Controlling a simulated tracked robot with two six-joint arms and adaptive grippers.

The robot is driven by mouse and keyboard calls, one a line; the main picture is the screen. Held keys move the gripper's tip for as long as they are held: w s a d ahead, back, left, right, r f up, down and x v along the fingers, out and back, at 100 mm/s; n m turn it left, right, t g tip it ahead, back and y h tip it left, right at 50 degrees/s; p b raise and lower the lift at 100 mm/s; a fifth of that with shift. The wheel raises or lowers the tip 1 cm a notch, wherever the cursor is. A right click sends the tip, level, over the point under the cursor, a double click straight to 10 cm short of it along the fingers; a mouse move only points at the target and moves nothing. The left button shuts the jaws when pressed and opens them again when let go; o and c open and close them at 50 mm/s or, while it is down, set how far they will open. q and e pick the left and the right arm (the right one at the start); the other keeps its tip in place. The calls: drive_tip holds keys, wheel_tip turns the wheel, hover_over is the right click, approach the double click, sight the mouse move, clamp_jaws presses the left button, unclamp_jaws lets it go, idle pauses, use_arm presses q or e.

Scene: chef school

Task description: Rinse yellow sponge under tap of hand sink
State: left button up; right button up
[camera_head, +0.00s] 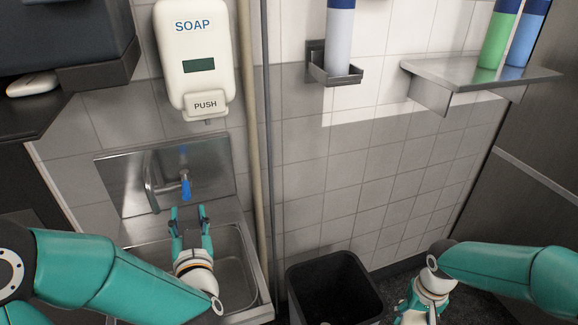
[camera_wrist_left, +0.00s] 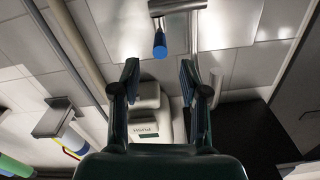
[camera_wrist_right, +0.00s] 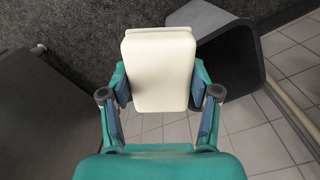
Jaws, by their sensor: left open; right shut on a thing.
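The hand sink (camera_head: 243,258) is a steel basin with a steel tap (camera_head: 152,188) against its splashback. The tap's blue-tipped part (camera_head: 186,186) also shows in the left wrist view (camera_wrist_left: 160,46). No water stream shows. My left gripper (camera_head: 190,214) is open and empty over the basin. Its fingers point at the blue tip, which lies just beyond and between them, apart from both. My right gripper (camera_wrist_right: 160,84) is shut on a pale cream, rounded block (camera_wrist_right: 158,62), which looks like the sponge. In the head view my right gripper is low at right, and the sponge cannot be made out.
A soap dispenser (camera_head: 195,60) hangs above the sink. A black open bin (camera_head: 335,285) stands on the floor right of the sink, near my right gripper. A pipe (camera_head: 250,120) runs down the wall between them. A steel shelf (camera_head: 480,76) holds bottles at upper right.

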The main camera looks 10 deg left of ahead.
sight(187, 191)
use_arm(q)
drive_tip(key=p+x, duration=0.1)
drive_tip(key=x, duration=0.8)
drive_tip(key=shift+w, duration=0.15)
clamp_jaws()
